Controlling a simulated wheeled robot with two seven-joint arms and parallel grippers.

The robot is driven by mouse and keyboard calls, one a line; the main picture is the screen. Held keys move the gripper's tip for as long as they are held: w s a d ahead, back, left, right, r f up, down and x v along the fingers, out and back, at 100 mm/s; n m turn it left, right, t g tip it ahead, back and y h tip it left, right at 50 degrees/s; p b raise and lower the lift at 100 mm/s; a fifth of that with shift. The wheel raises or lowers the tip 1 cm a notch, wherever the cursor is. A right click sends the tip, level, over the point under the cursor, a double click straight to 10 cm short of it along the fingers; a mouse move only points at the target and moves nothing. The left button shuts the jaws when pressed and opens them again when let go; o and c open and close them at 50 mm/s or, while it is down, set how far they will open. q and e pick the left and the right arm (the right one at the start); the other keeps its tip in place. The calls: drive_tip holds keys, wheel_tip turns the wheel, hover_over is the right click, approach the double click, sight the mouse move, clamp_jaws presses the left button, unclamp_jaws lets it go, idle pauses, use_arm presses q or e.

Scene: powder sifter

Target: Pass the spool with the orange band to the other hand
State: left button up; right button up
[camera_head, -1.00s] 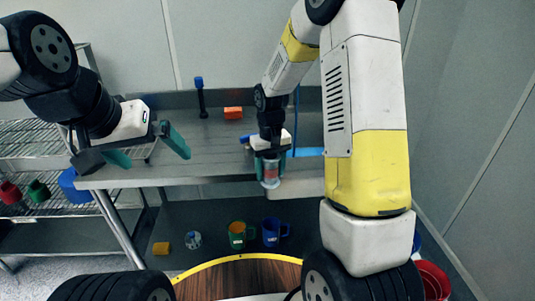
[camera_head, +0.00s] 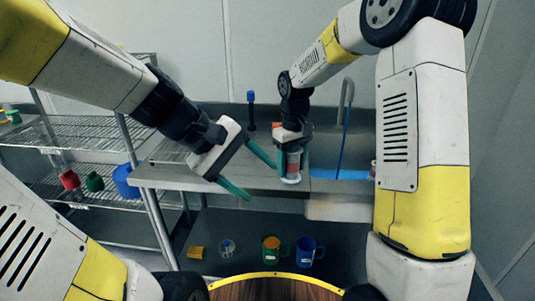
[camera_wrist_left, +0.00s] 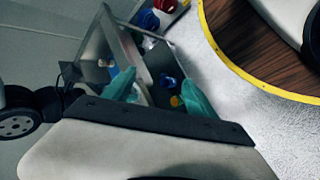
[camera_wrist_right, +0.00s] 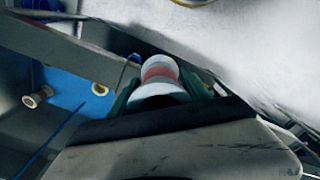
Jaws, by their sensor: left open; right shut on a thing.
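The spool with the orange band (camera_head: 292,166) is held upright in my right gripper (camera_head: 292,160), in front of the counter's edge. In the right wrist view, the spool (camera_wrist_right: 159,72) shows its orange-red band between the two teal fingers, with a pale flange nearest the palm. My left gripper (camera_head: 250,173) is open and empty, just left of the spool, its fingers pointing right towards it and apart from it. The left wrist view shows its two spread teal fingers (camera_wrist_left: 162,92) with nothing between them.
The grey counter (camera_head: 170,176) holds a dark blue-topped post (camera_head: 251,112) and a blue basin (camera_head: 345,174). Two other spools (camera_wrist_right: 38,96) lie in the blue area. Green (camera_head: 272,249) and blue (camera_head: 305,251) mugs stand on the shelf below. A wire rack (camera_head: 85,140) stands left.

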use_arm(q)
drive_tip(key=w+d+f+n+h, duration=0.2)
drive_tip(key=w+d+n+h, duration=0.1)
drive_tip(key=w+n, duration=0.4)
drive_tip(key=n+t, duration=0.4)
drive_tip(key=n, duration=0.7)
approach(287, 163)
drive_tip(key=f, duration=0.1)
drive_tip(key=shift+t+h, duration=0.4)
drive_tip(key=x, duration=1.2)
drive_tip(key=shift+d+f, duration=0.1)
drive_tip(key=shift+d, duration=0.05)
drive_tip(key=shift+c, duration=0.5)
clamp_jaws()
use_arm(e)
drive_tip(key=o, duration=1.7)
